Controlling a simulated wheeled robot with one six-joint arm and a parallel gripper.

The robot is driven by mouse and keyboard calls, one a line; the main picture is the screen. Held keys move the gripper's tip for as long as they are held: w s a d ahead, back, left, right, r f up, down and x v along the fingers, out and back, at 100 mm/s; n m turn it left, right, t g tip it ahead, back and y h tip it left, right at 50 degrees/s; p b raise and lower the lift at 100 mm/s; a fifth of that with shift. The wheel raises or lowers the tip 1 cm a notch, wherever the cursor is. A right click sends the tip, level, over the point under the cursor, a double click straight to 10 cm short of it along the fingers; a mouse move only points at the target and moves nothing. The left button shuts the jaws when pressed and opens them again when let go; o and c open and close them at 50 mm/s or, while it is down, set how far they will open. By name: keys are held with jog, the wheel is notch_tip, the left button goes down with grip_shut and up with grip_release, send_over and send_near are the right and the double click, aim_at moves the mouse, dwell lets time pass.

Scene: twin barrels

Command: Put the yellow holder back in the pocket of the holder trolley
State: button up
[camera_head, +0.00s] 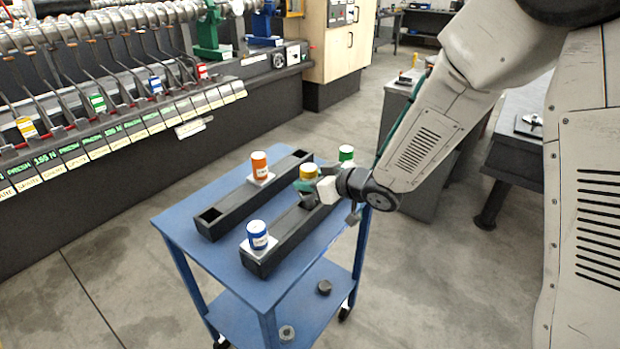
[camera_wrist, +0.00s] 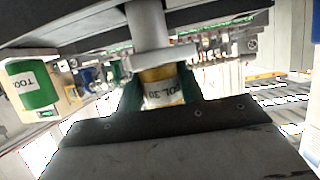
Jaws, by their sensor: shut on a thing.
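The yellow holder (camera_head: 310,172) is between the fingers of my gripper (camera_head: 306,185), above the middle of the right-hand rack on the blue holder trolley (camera_head: 185,226). In the wrist view the yellow holder (camera_wrist: 162,88) shows its label between the green fingers, with a grey flange and shank towards the dark rack (camera_wrist: 75,25). My gripper (camera_wrist: 160,95) is shut on it.
The right-hand rack (camera_head: 290,236) has a blue holder (camera_head: 257,236) in front and a green holder (camera_head: 346,154) behind my gripper. The left-hand rack (camera_head: 235,205) carries an orange holder (camera_head: 259,165) and has dark open pockets at its ends.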

aim_at(311, 194)
jog(key=shift+f, duration=2)
jog(key=o, duration=1.2)
jog(key=v, duration=0.7)
jog(key=shift+s+d+r, duration=0.2)
jog(key=shift+d, duration=0.1)
